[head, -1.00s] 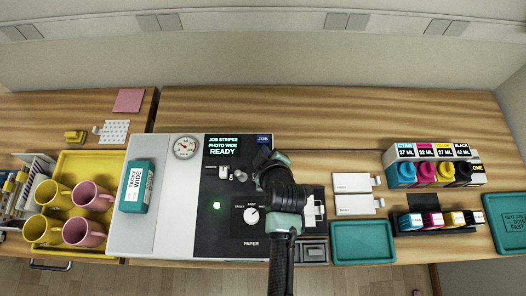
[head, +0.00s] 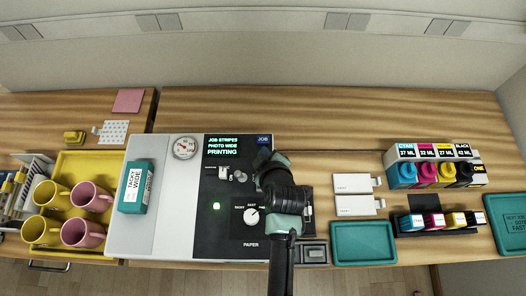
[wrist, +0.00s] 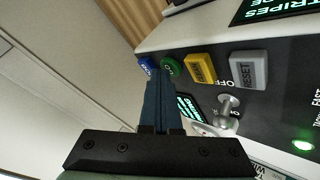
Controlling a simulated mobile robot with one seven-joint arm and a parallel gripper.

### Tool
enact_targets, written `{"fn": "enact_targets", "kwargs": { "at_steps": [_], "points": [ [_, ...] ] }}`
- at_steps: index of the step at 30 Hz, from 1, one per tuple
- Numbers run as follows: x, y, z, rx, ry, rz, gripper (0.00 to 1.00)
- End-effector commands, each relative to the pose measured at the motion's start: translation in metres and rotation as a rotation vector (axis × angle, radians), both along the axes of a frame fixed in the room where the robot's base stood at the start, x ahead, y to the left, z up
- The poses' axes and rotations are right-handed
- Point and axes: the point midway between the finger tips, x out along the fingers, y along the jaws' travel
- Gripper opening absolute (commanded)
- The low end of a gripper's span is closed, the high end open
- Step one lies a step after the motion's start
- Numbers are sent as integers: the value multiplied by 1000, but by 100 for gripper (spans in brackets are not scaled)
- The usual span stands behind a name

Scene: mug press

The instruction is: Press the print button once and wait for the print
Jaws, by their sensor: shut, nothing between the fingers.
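The printer's black panel (head: 230,170) has a lit display (head: 223,146) reading "JOB STRIPES PHOTO WIDE PRINTING". In the wrist view a row of buttons shows: a blue one (wrist: 147,65), a green one (wrist: 171,69), a yellow one (wrist: 201,68) and a grey RESET button (wrist: 249,69). My gripper (wrist: 158,75) is shut and empty, its fingertips beside the blue and green buttons. I cannot tell whether they touch either. In the head view my arm hides these buttons. A green light (head: 216,206) glows on the panel.
A lever switch (wrist: 226,105) marked OFF and a paper dial (head: 251,216) are near my gripper. A teal box (head: 136,187) lies on the printer's left side. A yellow tray (head: 72,160) holds mugs at left. A teal tray (head: 363,243) and ink bottles stand at right.

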Motion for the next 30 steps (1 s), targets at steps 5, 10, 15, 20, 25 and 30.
{"fn": "enact_targets", "kwargs": {
  "at_steps": [5, 10, 15, 20, 25, 30],
  "points": [
    [-1, 0, 11, -1, 2, -1, 0],
    [-1, 0, 17, 0, 1, 0, 0],
    [-1, 0, 16, 0, 1, 0, 0],
    [0, 0, 17, -1, 1, -1, 0],
    [0, 0, 31, 0, -1, -1, 0],
    [0, 0, 49, 0, 0, 0, 0]
  ]
}}
